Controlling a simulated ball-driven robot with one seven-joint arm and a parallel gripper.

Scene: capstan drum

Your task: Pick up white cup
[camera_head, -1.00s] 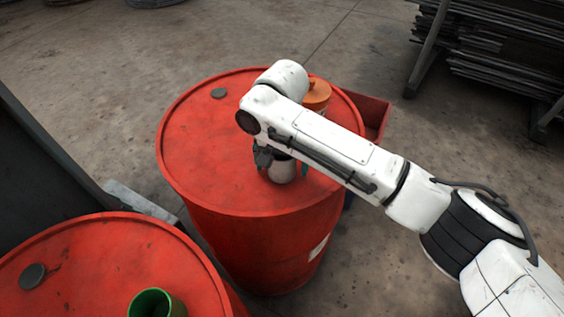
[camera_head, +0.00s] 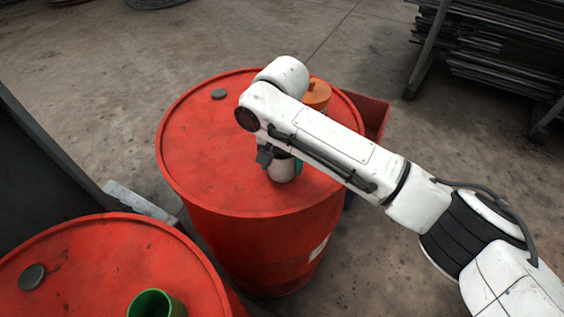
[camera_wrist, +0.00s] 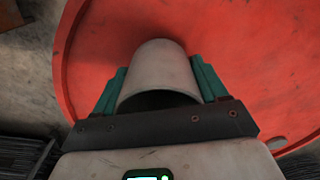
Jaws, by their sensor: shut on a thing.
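The white cup (camera_head: 281,170) is on the top of the far red drum (camera_head: 200,150), near its front right part, partly hidden by my arm. In the wrist view the cup (camera_wrist: 160,70) lies between the two green fingers of my gripper (camera_wrist: 158,88). The fingers touch its two sides, and the gripper is shut on it. In the head view the gripper (camera_head: 283,168) is mostly hidden behind the arm and cup. I cannot tell whether the cup's base still touches the drum top.
An orange container (camera_head: 318,94) stands on the same drum behind my arm. A second red drum (camera_head: 110,262) at the front left carries a green cup (camera_head: 157,304). A red bin (camera_head: 373,114) is behind the far drum.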

